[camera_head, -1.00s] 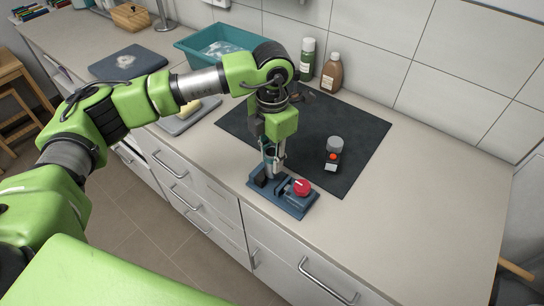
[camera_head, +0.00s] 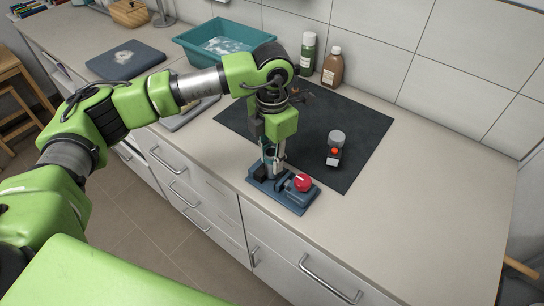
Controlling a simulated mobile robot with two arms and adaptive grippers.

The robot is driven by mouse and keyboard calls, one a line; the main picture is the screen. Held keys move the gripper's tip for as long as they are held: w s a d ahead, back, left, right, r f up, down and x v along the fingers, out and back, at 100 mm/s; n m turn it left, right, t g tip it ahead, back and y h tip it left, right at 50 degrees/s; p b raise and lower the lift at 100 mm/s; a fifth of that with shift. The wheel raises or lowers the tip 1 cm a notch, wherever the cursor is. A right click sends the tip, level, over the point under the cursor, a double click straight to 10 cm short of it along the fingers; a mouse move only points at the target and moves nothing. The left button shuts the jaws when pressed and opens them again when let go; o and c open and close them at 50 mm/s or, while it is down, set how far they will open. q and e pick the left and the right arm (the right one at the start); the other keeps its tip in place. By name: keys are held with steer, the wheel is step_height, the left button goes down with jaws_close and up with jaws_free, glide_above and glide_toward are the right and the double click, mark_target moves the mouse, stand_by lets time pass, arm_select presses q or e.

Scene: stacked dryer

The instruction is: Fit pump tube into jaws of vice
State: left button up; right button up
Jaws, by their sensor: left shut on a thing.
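The vice (camera_head: 290,196) is a blue-grey block with a red round knob (camera_head: 303,183). It stands at the front edge of the counter, partly on the dark mat's corner. My left gripper (camera_head: 273,160) points down right above the vice's left part and is shut on the pump tube (camera_head: 274,168), a small greyish upright piece. The tube's lower end is at the vice's jaws; the fingers hide much of it, and I cannot tell how deep it sits between the jaws. My right gripper is not in view.
Green (camera_head: 308,52) and brown (camera_head: 332,66) bottles stand by the wall. A teal basin (camera_head: 200,40) is behind my arm. The counter at right is clear.

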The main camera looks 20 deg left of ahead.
arm_select(q)
steer(key=shift+f+b, duration=0.75)
steer(key=shift+f, duration=0.15)
steer(key=o, duration=1.2)
steer(key=shift+r, duration=0.1)
step_height(320, 180, up, 12)
